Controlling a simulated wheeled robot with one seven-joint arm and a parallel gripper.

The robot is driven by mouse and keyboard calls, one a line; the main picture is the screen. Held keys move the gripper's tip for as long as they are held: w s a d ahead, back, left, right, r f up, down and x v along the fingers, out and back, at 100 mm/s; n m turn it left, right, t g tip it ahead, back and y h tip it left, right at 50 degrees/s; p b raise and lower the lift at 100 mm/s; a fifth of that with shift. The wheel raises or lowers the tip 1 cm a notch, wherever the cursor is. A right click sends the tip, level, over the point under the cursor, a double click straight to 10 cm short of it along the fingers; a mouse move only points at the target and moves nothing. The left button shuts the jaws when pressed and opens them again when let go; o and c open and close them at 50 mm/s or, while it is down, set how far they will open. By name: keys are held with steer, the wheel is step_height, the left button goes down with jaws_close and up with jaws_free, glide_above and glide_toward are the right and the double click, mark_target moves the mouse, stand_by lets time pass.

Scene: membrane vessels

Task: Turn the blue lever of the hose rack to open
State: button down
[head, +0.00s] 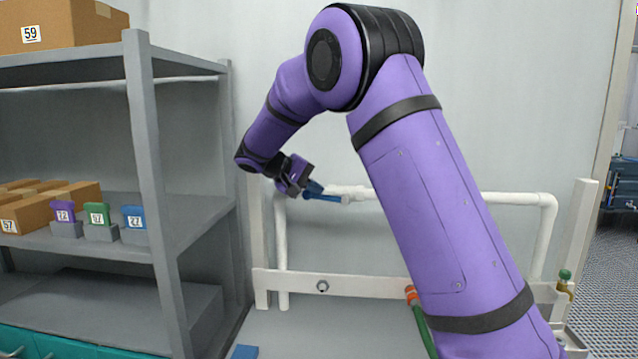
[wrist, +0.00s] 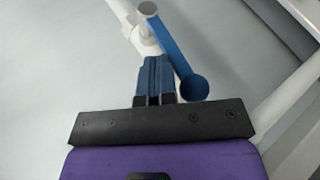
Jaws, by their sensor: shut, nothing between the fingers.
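The blue lever (wrist: 172,48) sits on a white valve body (wrist: 145,28) of the hose rack's white pipe. In the wrist view it slants from the valve down to a round blue end, at the right of my gripper (wrist: 154,62). My gripper's blue fingers are shut with nothing between them and lie close beside the lever; I cannot tell whether they touch it. In the head view the lever (head: 328,198) shows just right of my gripper (head: 312,188), roughly along the pipe. The hose rack's white pipe (head: 480,198) passes behind my purple arm, which hides its middle.
A grey shelf (head: 150,180) with cardboard boxes (head: 70,25) and small numbered purple, green and blue items stands at the left. A white rail (head: 370,289) crosses below the pipe, with a green hose (head: 424,330) and its orange fitting near my arm. The wall behind is bare.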

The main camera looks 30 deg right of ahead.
steer(key=shift+w+a+f+h, duration=0.1)
steer(key=shift+f+h, duration=0.35)
steer(key=shift+h, duration=0.05)
stand_by(0.4)
steer(key=w+a+r, duration=0.1)
steer(key=a+r, duration=0.7)
steer(key=shift+w+a+r, duration=0.15)
steer(key=shift+a+r, duration=0.2)
steer(key=shift+a, duration=0.05)
